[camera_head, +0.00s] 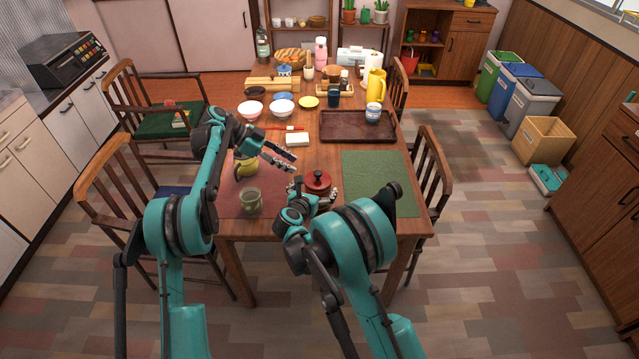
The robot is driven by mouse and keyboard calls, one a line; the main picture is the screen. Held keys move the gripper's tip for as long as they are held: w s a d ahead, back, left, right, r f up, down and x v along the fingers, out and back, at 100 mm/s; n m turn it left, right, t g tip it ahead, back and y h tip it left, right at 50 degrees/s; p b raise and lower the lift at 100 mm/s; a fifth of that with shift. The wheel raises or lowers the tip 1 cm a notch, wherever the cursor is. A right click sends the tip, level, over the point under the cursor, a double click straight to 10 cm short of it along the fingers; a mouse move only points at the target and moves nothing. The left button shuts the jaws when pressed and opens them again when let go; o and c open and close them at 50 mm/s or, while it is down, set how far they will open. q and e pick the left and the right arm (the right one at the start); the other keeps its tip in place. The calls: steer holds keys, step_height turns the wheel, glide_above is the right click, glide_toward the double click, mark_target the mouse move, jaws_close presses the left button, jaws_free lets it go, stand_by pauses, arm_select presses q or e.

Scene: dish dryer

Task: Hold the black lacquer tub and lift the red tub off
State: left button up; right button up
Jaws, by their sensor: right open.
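A round red tub (318,179) with a small dark knob-like top stands near the front middle of the wooden table. I cannot make out a separate black lacquer tub; the lower part of the red piece is hidden by my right gripper. My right gripper (309,196) is open, low at the front and left side of the red tub; whether it touches is unclear. My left gripper (280,159) is above the table, up and left of the red tub, apart from it, with nothing visible between its fingers. Its opening is too small to judge.
A yellow mug (247,167) and a green mug (250,201) stand on the reddish mat (229,203) at left. A green mat (378,187) lies bare at right. A brown tray (345,133) with a cup and a white block (297,139) lie behind.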

steer(key=v, duration=0.6)
steer(key=shift+s+a+r, duration=0.1)
steer(key=shift+s+r, duration=0.05)
steer(key=shift+s, duration=0.15)
